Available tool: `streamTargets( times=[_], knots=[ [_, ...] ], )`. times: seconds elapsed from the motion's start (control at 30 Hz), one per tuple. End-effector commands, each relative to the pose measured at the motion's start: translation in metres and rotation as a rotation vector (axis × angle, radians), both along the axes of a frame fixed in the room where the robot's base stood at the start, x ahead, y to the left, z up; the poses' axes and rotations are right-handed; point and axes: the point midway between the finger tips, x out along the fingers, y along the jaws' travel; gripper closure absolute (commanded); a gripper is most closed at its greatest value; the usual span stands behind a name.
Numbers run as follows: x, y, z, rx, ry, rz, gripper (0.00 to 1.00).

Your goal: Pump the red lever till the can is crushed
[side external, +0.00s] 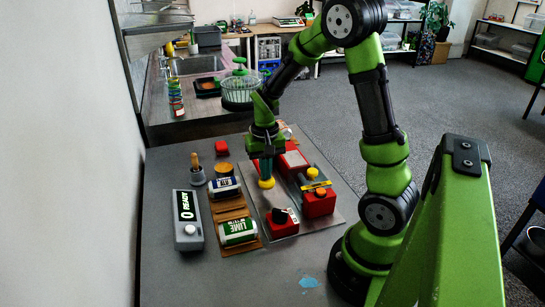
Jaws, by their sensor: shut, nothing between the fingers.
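My gripper (266,172) is shut and empty, pointing down over the metal plate of a red machine. Its tips are at or just above a yellow knob (267,184); I cannot tell whether they touch it. The machine has a red block (283,226) at its near end and another red block (294,160) at its far end. A red lever arm is not clearly visible; my gripper may hide part of it. A small dark and white piece (292,214) sits by the near block; I cannot tell whether it is a can.
Left of the machine, a green-white can (238,232) and a blue-white can (224,187) lie on a brown rack (229,209). A grey box reading "0 READY" (187,219) stands further left. A second red unit (319,204) is at right. The table's front (230,282) is mostly clear.

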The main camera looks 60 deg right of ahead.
Motion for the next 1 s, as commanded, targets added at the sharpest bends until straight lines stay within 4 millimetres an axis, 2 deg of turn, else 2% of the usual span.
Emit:
streamTargets(
  times=[0.17,0.4,0.47,0.57,1.0],
  knots=[
    [0.000,-0.003,-0.003,-0.007,-0.001,0.001,1.00],
    [0.001,-0.004,-0.021,-0.006,0.001,0.001,1.00],
    [0.001,-0.004,-0.018,-0.006,-0.002,0.001,1.00],
    [0.003,-0.005,-0.011,-0.008,-0.006,0.001,1.00],
    [0.009,-0.009,0.047,-0.004,-0.004,0.001,1.00]
  ],
)
